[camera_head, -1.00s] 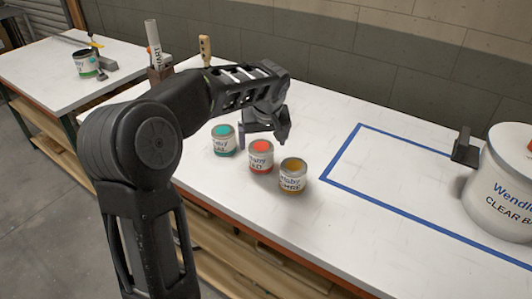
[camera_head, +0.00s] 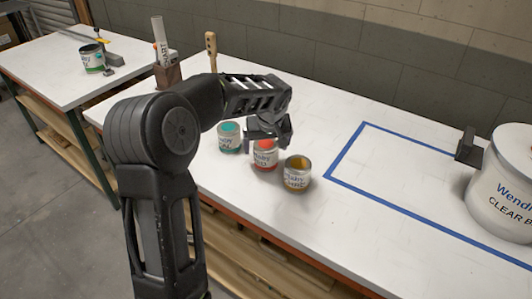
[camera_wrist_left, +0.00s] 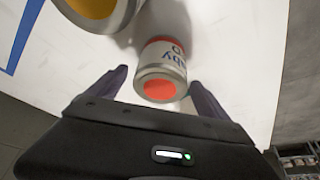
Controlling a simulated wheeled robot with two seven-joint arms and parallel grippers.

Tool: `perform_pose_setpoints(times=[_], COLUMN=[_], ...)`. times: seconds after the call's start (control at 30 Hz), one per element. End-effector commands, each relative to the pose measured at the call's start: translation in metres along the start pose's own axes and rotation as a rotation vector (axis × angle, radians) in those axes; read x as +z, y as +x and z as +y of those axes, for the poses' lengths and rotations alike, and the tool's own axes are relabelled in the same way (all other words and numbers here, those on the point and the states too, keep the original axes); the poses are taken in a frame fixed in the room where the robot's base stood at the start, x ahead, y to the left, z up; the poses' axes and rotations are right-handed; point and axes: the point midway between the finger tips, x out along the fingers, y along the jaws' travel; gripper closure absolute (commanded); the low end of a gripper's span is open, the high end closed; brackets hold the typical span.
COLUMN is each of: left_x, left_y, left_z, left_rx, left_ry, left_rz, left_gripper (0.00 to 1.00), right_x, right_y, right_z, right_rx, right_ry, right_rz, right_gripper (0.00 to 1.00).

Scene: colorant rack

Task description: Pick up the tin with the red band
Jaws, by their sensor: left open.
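The tin with the red band (camera_head: 265,157) stands on the white table in the middle of a row of three small tins. My left gripper (camera_head: 268,138) is open just above and behind it, hiding part of its top. In the left wrist view the red tin (camera_wrist_left: 160,75) lies between the two spread fingers of the left gripper (camera_wrist_left: 160,84), with no finger seen touching it. The teal tin (camera_head: 229,138) is to its left and the yellow tin (camera_head: 297,175) to its right, close by. The right gripper is not in view.
Blue tape (camera_head: 343,150) marks an area on the table (camera_head: 400,220) to the right. A large white bucket (camera_head: 505,190) stands at the right edge, with a dark block (camera_head: 467,146) beside it. A holder (camera_head: 168,76) with a rolled chart stands behind my left arm.

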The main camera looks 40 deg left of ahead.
Motion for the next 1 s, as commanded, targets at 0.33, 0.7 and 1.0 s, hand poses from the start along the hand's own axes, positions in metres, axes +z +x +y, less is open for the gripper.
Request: perform_pose_setpoints(times=[0.33, 0.7, 1.0], left_x=[-0.001, -0.001, -0.001], left_y=[0.031, 0.031, 0.031], left_z=[0.0, 0.0, 0.0], left_rx=[0.001, 0.001, 0.001], left_ry=[-0.001, -0.001, -0.001], left_rz=[0.0, 0.0, 0.0], left_gripper=[0.1, 0.1, 0.23], right_x=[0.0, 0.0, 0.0], right_y=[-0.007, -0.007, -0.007], right_z=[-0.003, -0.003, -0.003], right_rx=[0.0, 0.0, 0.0], right_ry=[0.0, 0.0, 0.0], right_rz=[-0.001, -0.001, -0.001], right_gripper=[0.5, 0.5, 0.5])
